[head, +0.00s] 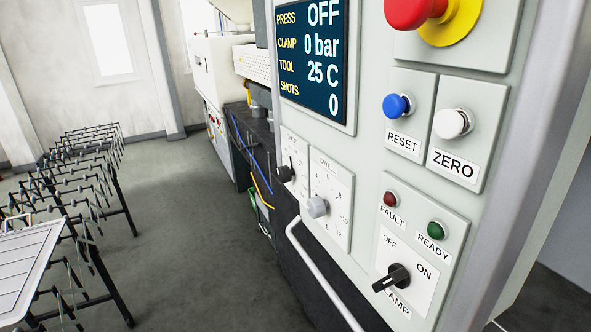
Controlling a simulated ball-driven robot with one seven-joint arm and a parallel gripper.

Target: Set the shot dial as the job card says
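The control panel fills the right half of the head view. A small dark dial (285,174) sits on a plate at the panel's left edge; its label is too slanted to read, so I cannot tell if it is the shot dial. A grey dial (317,207) sits beside it on a plate marked DWELL. The screen (310,60) reads PRESS OFF, CLAMP 0 bar, TOOL 25 C, SHOTS 0. I cannot make out a job card. My gripper is not in view.
A black switch (398,277) labelled CLAMP, RESET (397,105) and ZERO (452,123) buttons, and a red stop button (415,12) are on the panel. A handrail (318,270) juts out below.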

